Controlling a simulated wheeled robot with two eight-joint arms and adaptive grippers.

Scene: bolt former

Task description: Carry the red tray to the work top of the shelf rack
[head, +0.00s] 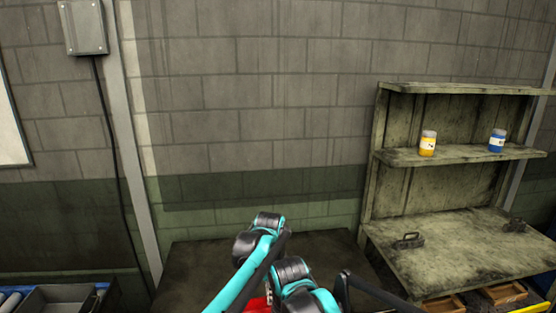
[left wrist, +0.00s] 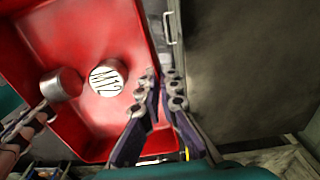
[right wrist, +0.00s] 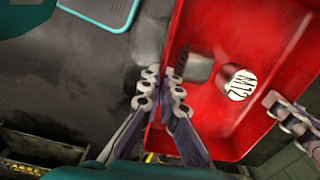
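The red tray (head: 257,305) shows only as a sliver at the bottom of the head view, mostly hidden by my arms. The left wrist view shows the tray (left wrist: 95,25) holding two metal cylinders, one with an M12 label (left wrist: 108,77). My left gripper (left wrist: 163,80) is closed around one side wall of the tray. My right gripper (right wrist: 161,80) is closed around the opposite wall of the tray (right wrist: 275,35). Whether the tray is lifted cannot be told. The shelf rack's work top (head: 450,250) is at the right in the head view.
Two dark handled objects lie on the work top, one at its left (head: 408,241) and one at its right (head: 515,225). A yellow jar (head: 427,143) and a blue jar (head: 496,141) stand on the shelf above. The work top's middle is clear. Wooden bins (head: 503,292) sit below it.

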